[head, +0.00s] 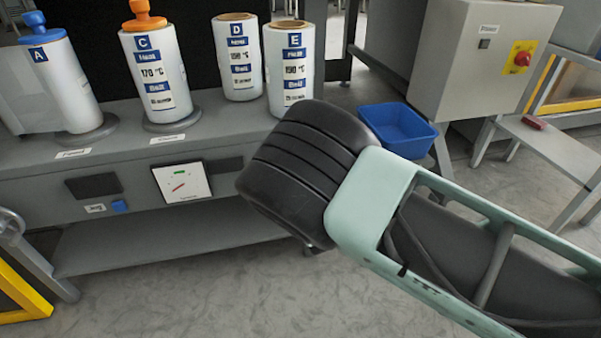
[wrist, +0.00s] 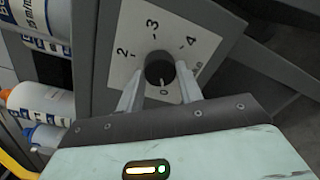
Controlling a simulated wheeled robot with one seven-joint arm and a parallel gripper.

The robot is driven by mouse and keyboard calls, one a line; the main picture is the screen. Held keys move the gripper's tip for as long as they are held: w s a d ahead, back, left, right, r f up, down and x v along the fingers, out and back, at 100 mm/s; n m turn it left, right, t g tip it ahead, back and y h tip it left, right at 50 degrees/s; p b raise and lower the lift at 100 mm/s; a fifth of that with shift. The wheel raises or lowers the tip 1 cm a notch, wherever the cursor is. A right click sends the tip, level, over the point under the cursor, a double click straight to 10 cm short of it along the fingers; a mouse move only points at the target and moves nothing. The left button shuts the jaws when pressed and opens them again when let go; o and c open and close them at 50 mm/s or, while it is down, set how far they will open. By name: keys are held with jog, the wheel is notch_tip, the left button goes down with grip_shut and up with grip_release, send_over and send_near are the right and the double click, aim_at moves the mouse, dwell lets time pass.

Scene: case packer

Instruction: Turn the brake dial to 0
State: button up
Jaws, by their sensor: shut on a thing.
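The brake dial is a dark round knob (wrist: 159,67) on a white plate (wrist: 122,78) in the wrist view. The figures 2, 3 and 4 show on the plate around its far side. A small pale mark shows at the knob's near edge, too small to read for certain. My gripper (wrist: 160,84) is shut on the knob, one finger on each side. The plate's lower part is hidden by my gripper. In the head view the dial and my fingers are hidden behind my dark wrist.
A grey bench (head: 120,115) carries several labelled film rolls, including roll E (head: 289,70) near my wrist. A blue bin (head: 398,128) stands just behind my arm. A grey control box (head: 480,60) with a red knob (head: 522,58) is at the right.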

jog(key=shift+d, duration=0.1)
jog(key=o, duration=1)
jog(key=f+p+v, duration=0.1)
jog(key=p+v, duration=0.2)
jog(key=v, duration=1.4)
jog(key=shift+s+r+p, duration=0.2)
jog(key=shift+r+p, duration=0.2)
jog(key=shift+d, duration=0.1)
